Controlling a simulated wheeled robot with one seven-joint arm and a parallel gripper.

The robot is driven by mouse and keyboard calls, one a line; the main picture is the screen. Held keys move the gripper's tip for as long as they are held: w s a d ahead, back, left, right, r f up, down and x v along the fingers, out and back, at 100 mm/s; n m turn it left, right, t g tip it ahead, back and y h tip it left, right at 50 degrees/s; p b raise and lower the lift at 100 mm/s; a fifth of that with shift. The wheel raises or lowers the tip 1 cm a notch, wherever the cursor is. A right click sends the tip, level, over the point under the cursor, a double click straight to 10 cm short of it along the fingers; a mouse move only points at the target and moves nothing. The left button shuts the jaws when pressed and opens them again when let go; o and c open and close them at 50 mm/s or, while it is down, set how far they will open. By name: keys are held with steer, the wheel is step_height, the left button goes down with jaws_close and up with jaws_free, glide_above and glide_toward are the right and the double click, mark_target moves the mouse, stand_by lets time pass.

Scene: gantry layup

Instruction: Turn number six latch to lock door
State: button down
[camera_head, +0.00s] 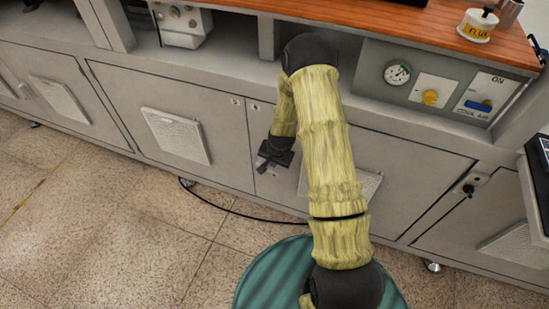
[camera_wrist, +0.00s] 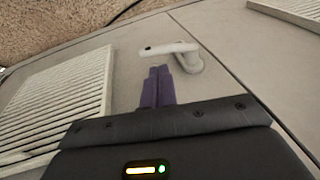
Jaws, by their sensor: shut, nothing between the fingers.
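The latch is a pale grey lever handle (camera_wrist: 170,48) on a grey cabinet door (camera_wrist: 128,65). In the wrist view its arm lies nearly level, running left from a round pivot. My gripper (camera_wrist: 159,68) is shut and empty, its two purple fingers side by side. The fingertips are just below the lever in the picture; I cannot tell whether they touch it. In the head view my gripper (camera_head: 262,166) is at the cabinet front, left of my arm, which hides part of the door. The latch is mostly hidden there, and I cannot read its number.
Vent panels stand out from the doors, one (camera_wrist: 62,100) left of my fingers in the wrist view. A wooden worktop (camera_head: 395,25) with a flux jar (camera_head: 478,25) lies above the cabinets. A dark cable (camera_head: 240,214) runs along the floor.

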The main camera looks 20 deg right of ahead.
mark_target(271, 170)
steer(key=x, duration=0.5)
steer(key=shift+w+f, duration=0.1)
steer(key=shift+f, duration=0.2)
